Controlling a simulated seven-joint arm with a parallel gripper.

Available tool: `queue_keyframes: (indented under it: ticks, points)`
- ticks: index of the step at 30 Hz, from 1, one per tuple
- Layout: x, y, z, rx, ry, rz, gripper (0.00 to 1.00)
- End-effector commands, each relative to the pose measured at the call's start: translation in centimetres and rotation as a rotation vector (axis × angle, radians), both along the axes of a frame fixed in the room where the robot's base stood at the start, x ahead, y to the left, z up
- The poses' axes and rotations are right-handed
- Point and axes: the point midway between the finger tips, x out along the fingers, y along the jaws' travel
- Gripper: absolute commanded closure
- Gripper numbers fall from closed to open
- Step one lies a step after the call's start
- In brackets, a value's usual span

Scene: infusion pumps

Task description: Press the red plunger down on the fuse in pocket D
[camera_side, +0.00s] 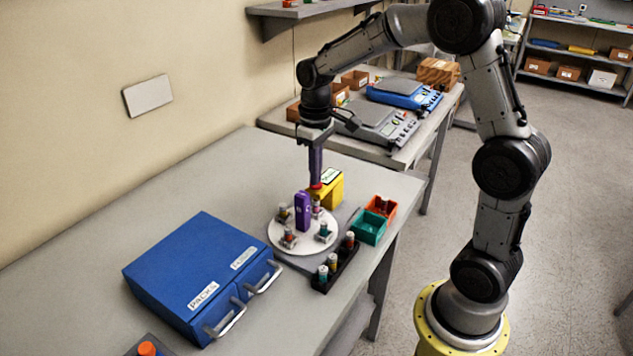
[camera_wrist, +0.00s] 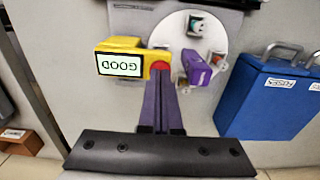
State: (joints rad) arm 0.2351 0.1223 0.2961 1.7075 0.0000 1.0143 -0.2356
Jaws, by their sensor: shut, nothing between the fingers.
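My gripper (camera_side: 316,181) is shut and points straight down, its fingertips at the red plunger (camera_side: 316,186) on the yellow tester (camera_side: 329,193). In the wrist view, my purple fingers (camera_wrist: 161,82) cover part of the red plunger (camera_wrist: 159,67), and they appear to touch it. The tester's screen (camera_wrist: 120,65) reads GOOD. Below the tester's arm, a fuse (camera_side: 317,207) stands in a pocket of the round white turntable (camera_side: 279,233); the plunger's contact with it is hidden. I cannot read the pocket letters. A purple block (camera_side: 302,211) stands on the turntable.
Other fuses stand in turntable pockets. A black rack (camera_side: 334,274) with several fuses stands in front. Green (camera_side: 368,227) and orange (camera_side: 382,207) bins sit to the right. A blue drawer cabinet (camera_side: 196,268) stands left.

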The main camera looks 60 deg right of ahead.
Motion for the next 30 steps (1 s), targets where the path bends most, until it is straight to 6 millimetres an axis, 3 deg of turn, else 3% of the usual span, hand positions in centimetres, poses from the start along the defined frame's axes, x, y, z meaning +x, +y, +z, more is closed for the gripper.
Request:
queue_keyframes:
  ticks: [10, 30]
  points:
    - [0.0, 0.0, 0.3, 0.000, 0.002, 0.000, 1.00]
    - [0.0, 0.0, 5.2, 0.000, 0.000, 0.000, 1.00]
